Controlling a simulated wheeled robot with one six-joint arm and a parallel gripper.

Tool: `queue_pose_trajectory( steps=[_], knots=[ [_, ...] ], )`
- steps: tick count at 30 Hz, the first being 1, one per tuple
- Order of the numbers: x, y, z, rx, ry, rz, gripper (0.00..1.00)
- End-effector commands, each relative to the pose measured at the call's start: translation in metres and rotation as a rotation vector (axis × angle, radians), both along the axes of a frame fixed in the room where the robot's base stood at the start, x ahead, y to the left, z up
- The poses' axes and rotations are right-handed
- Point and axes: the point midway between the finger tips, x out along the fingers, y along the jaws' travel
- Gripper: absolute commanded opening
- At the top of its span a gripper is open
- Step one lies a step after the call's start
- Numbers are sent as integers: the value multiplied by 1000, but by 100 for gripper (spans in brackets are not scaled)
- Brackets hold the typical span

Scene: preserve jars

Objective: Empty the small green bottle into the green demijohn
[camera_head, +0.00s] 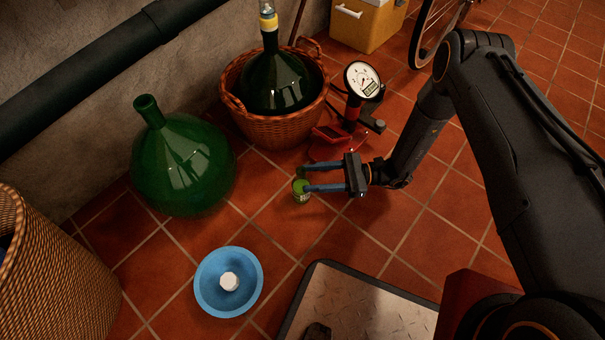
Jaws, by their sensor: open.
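The small green bottle (301,196) stands on the tiled floor, short, with a pale band on its side. My gripper (305,179) reaches in from the right with two long blue fingers, open, their tips at the bottle's top. I cannot tell whether they touch it. The green demijohn (182,170) stands to the left, round-bodied, with its short neck leaning to the upper left and no stopper visible. My gripper is well to the right of it.
A darker demijohn (275,83) with a yellow collar sits in a wicker basket (285,131) behind. A red pump with a gauge (362,79) stands beyond my gripper. A blue dish (212,301) holding a white piece (229,282) lies in front. A wicker hamper (60,270) is at left.

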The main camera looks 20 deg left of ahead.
Motion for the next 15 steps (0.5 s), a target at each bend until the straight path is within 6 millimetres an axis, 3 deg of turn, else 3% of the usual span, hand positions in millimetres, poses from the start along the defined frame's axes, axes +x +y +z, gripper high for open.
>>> queue_pose_trajectory(
  steps=[8,15],
  knots=[
    [2,-1,7,-5,-15,22,44],
    [0,10,61,-39,-127,167,44]
  ],
)
